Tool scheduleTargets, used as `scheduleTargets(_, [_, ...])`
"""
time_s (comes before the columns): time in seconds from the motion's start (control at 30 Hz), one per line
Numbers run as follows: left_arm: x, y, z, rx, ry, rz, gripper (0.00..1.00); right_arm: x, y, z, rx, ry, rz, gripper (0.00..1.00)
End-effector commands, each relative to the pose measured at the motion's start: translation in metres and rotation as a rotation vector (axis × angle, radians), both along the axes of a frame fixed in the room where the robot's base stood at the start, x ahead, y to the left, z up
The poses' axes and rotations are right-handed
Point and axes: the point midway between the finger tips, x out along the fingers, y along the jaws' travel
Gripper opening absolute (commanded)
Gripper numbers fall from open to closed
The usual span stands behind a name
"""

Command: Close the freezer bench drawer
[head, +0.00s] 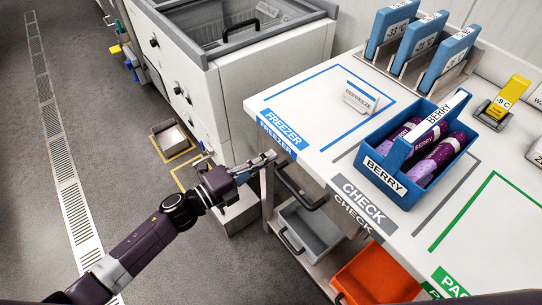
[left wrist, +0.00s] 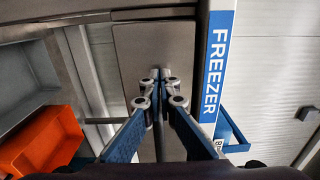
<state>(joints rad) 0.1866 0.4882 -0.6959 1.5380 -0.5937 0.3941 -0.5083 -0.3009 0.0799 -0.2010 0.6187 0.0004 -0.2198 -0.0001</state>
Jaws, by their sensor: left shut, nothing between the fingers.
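The white bench (head: 275,98) carries a blue FREEZER label (head: 282,128) at its near left edge, also seen in the left wrist view (left wrist: 216,62). My left gripper (head: 268,158) is shut and empty, just below that label at the bench front. In the left wrist view its fingertips (left wrist: 160,76) meet in front of a plain grey panel (left wrist: 135,50), which looks like the drawer front; contact cannot be told. A black bar handle (head: 300,190) shows right of the gripper, under the bench edge. The gripper partly hides this area, so any gap at the drawer is unclear. My right gripper is out of view.
A grey bin (head: 314,226) and an orange bin (head: 382,270) are under the bench; the orange one also shows in the left wrist view (left wrist: 42,145). A chest freezer (head: 275,68) stands behind. A blue berry crate (head: 412,190) is on top. The left floor is clear.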

Motion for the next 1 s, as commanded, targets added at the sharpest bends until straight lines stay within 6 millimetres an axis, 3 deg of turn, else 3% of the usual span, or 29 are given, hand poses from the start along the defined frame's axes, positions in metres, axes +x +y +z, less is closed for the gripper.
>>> scheduleTargets(0.4, [-0.053,0.071,-0.004,0.005,0.007,0.001,0.0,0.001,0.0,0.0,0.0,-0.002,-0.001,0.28])
scheduleTargets(0.6, [-0.063,0.085,-0.004,0.004,0.005,0.001,0.0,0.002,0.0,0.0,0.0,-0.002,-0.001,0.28])
scheduleTargets(0.8, [-0.063,0.088,-0.004,0.002,0.007,0.004,0.0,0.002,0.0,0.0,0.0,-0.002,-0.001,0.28])
scheduleTargets(0.93, [-0.053,0.1,-0.025,-0.015,0.078,0.07,0.0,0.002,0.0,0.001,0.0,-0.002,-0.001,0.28])
scheduleTargets(1.0, [-0.042,0.117,-0.053,-0.041,0.17,0.154,0.0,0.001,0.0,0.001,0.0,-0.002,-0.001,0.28])
